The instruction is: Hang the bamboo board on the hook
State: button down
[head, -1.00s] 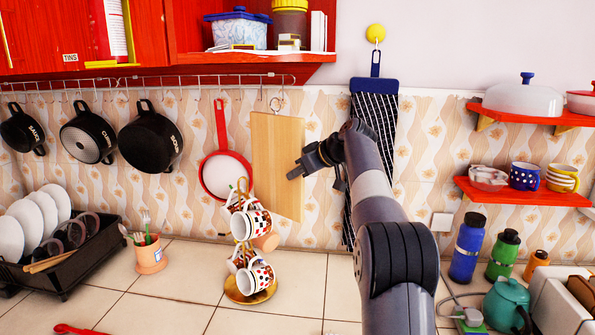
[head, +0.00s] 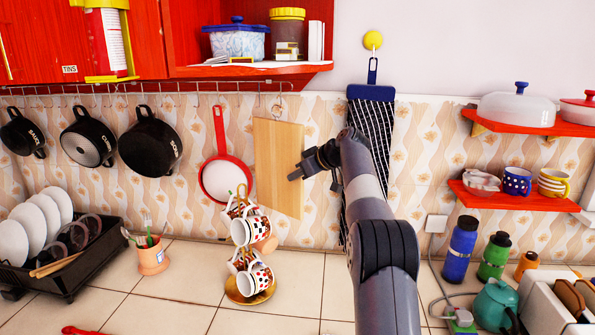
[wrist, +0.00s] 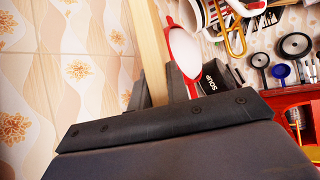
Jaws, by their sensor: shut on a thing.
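The bamboo board (head: 280,170) is a pale wooden rectangle, upright in front of the tiled wall, just right of the red-rimmed pan. My gripper (head: 298,174) is shut on its right edge, about mid-height. In the wrist view, the board (wrist: 149,45) shows edge-on as a narrow strip between the fingers. A small metal hook or ring (head: 277,109) shows just above the board's top edge, below the hanging rail (head: 200,88). I cannot tell whether it touches the board.
A red-rimmed pan (head: 226,178) hangs close left of the board; black pans (head: 150,145) hang farther left. A mug tree (head: 248,250) stands below. A striped cloth (head: 368,135) hangs behind my arm. Red shelves (head: 515,197) are at right.

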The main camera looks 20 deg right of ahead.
jog(key=shift+w+d+f+p, duration=0.15)
jog(key=shift+w+d+p, duration=0.15)
jog(key=shift+w+p, duration=0.5)
jog(key=shift+w+d+f+p, duration=0.15)
jog(key=shift+w+d+p, duration=0.15)
jog(key=shift+w+p, duration=0.5)
jog(key=shift+w+d+f+p, duration=0.15)
jog(key=shift+w+d+p, duration=0.15)
jog(key=shift+w+p, duration=0.5)
jog(key=shift+s, duration=0.15)
jog(key=c, duration=1.6)
grip_release()
jog(key=shift+s, duration=0.1)
jog(key=o, duration=0.3)
jog(key=shift+f, duration=0.15)
jog(key=b+v, duration=0.3)
jog(key=v, duration=0.7)
jog(key=shift+s+d+r, duration=0.2)
jog(key=shift+s+r, duration=0.05)
jog(key=shift+r, duration=0.05)
